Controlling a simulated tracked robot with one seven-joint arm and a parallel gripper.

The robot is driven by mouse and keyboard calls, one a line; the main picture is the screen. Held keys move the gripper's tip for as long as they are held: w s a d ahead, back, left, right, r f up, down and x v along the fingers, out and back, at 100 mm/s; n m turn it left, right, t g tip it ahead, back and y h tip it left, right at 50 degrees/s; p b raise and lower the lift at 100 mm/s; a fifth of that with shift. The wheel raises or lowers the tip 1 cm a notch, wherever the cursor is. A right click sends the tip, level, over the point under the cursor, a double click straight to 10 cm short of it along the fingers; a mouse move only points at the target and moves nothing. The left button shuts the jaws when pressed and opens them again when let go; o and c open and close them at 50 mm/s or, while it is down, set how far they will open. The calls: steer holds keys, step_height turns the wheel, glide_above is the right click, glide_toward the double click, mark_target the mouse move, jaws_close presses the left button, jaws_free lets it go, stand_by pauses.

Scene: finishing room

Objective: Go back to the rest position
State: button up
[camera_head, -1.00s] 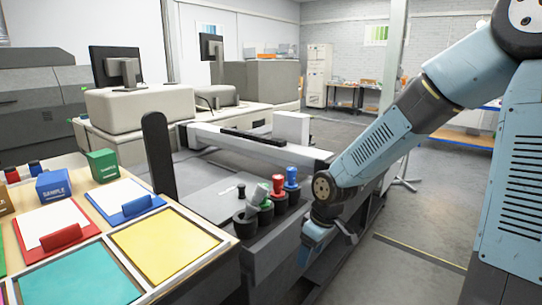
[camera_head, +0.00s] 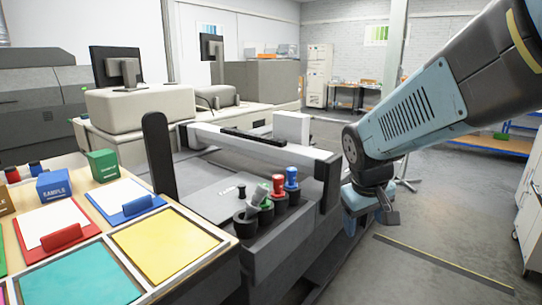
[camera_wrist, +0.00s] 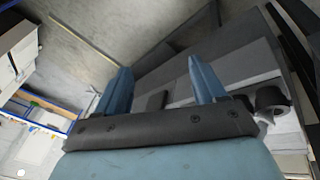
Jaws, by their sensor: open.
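My gripper (camera_head: 354,207) hangs at the right of the grey machine (camera_head: 285,240), over the floor side. In the wrist view my gripper (camera_wrist: 160,82) shows its two blue fingers spread apart with nothing held between them. In the head view, the fingertips are small and partly hidden by my wrist. The arm reaches in from the upper right.
On the machine, red (camera_head: 278,186), blue (camera_head: 291,178) and green-banded (camera_head: 261,194) handled tools stand in dark cups; the last leans. At left a table holds a yellow panel (camera_head: 165,245), a teal panel (camera_head: 78,278) and clipboards.

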steer(key=s+d+r+m+t+y, duration=0.2)
steer(key=s+d+r+m, duration=0.1)
steer(key=s+r, duration=0.5)
steer(key=shift+s, duration=0.4)
steer(key=shift+c, duration=0.4)
